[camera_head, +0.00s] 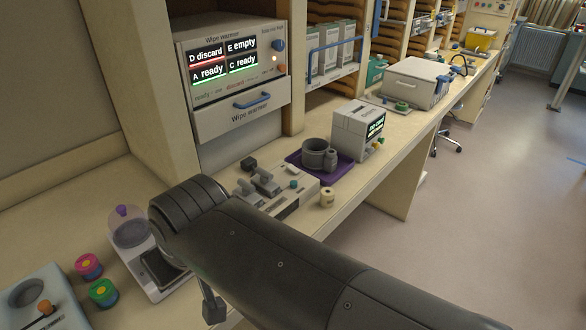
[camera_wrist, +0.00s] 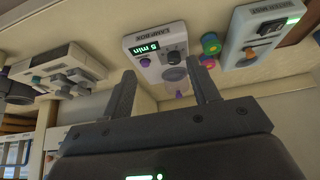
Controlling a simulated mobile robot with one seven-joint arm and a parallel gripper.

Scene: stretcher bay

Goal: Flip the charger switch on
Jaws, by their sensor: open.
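No label reading "charger" is legible, so I cannot tell for certain which device carries the charger switch. A pale bench unit (camera_head: 299,193) with grey lever-like parts (camera_head: 265,180) and a teal knob stands mid-bench; a similar unit shows at left in the wrist view (camera_wrist: 62,78). My gripper (camera_wrist: 161,68) is open and empty in the wrist view. Between and beyond its fingers is a pale box (camera_wrist: 142,46) with a green "5 min" display, dark knobs and a purple knob. My gripper's fingers are not clear in the head view, where my dark arm crosses the front.
A wipe warmer (camera_head: 240,90) with lit displays and a drawer stands behind. A purple tray (camera_head: 303,168) holds a grey pot. A small display box (camera_head: 353,125) stands beyond it. Pink (camera_head: 88,266) and green (camera_head: 103,292) round pieces lie at lower left. The floor at right is clear.

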